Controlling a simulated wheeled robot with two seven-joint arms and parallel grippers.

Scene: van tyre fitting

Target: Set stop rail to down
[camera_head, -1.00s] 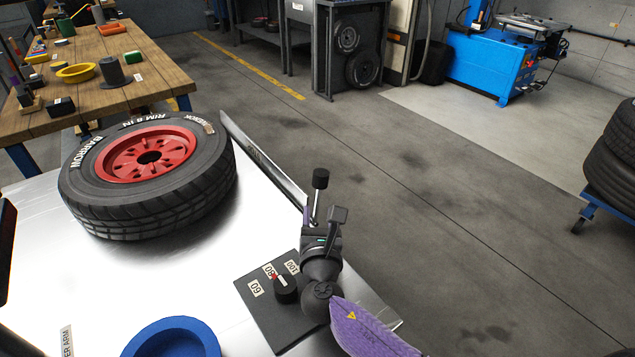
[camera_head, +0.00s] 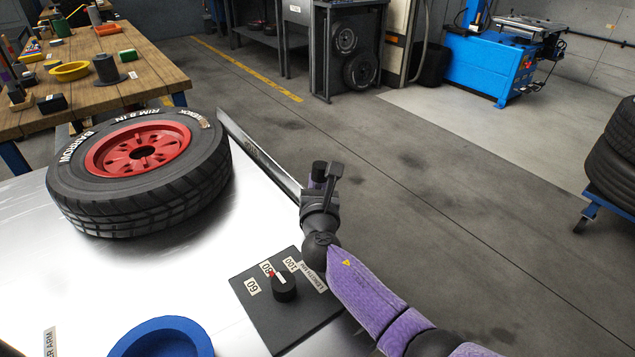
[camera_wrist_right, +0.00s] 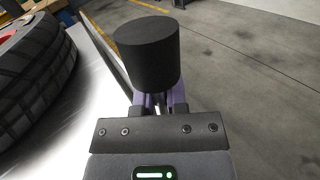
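The stop rail (camera_head: 258,153) is a long metal bar along the far right edge of the shiny metal table, standing above the surface beside the tyre. A lever with a black cylindrical knob (camera_head: 318,170) stands at its near end. The knob fills the upper middle of the right wrist view (camera_wrist_right: 149,54). My right gripper (camera_head: 317,187) is at this lever; its purple fingers lie on either side of the stem below the knob. The knob hides the fingertips, so I cannot tell whether they grip the stem. My left gripper is out of view.
A tyre with a red rim (camera_head: 140,175) lies on the metal table (camera_head: 150,275). A black dial panel (camera_head: 262,312) marked 60, 80 and 100 and a blue ring (camera_head: 165,340) are nearer. A wooden bench (camera_head: 130,60) is at the back left. Floor to the right is open.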

